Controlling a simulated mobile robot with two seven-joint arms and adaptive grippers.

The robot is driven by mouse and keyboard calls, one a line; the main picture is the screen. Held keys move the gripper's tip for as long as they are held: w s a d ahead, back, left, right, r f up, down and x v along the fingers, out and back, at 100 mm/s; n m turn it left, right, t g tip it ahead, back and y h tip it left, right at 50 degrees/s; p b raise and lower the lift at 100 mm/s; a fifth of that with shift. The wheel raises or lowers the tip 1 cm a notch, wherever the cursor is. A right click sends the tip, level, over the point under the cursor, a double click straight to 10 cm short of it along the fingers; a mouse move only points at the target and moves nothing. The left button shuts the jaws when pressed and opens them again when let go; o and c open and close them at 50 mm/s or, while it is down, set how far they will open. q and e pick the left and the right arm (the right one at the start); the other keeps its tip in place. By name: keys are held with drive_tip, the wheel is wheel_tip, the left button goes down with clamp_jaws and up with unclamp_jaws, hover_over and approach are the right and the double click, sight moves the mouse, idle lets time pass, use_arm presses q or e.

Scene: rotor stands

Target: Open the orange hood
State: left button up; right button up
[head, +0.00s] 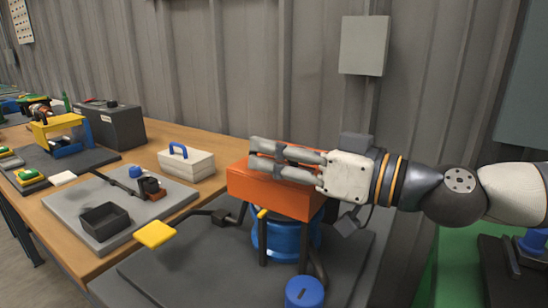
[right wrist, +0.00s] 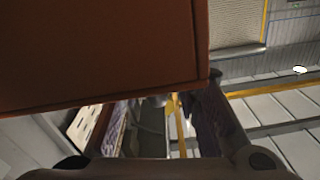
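The orange hood (head: 275,194) is a box-shaped cover on the dark stand, over a blue round housing (head: 285,240). My right gripper (head: 252,155) reaches in from the right, its two fingers lying along the hood's top edge and pointing left. The fingers are apart with a gap between them. In the right wrist view the hood (right wrist: 100,50) fills the upper left, in front of the fingers (right wrist: 160,125), with nothing clearly held between them. I cannot tell whether the fingers touch the hood. Its rear side is hidden. My left gripper is not in view.
A yellow paddle (head: 155,234) on a dark arm sticks out left of the hood. A blue knob (head: 304,292) stands in front. A grey tray (head: 62,205) and a white box with a blue handle (head: 187,164) are to the left. A corrugated wall is behind.

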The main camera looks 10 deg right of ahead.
drive_tip(key=shift+w+a, duration=0.1)
drive_tip(key=shift+w, duration=0.05)
clamp_jaws()
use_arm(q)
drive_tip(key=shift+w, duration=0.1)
use_arm(e)
drive_tip(key=shift+r, duration=0.1)
drive_tip(key=shift+w+r+m, duration=0.15)
drive_tip(key=shift+r+m, duration=0.45)
drive_tip(key=shift+r, duration=0.1)
drive_tip(key=w+d+r+m+p, duration=0.2)
drive_tip(key=w+d+r+m, duration=0.25)
drive_tip(key=r+m, duration=0.3)
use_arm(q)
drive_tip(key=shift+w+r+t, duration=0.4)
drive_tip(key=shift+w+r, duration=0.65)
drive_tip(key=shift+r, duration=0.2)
use_arm(e)
drive_tip(key=w+d+m, duration=0.8)
drive_tip(key=m, duration=0.3)
drive_tip(key=shift+d+f, duration=0.3)
drive_tip(key=shift+f, duration=0.15)
drive_tip(key=shift+w+m, duration=0.1)
drive_tip(key=shift+m, duration=0.25)
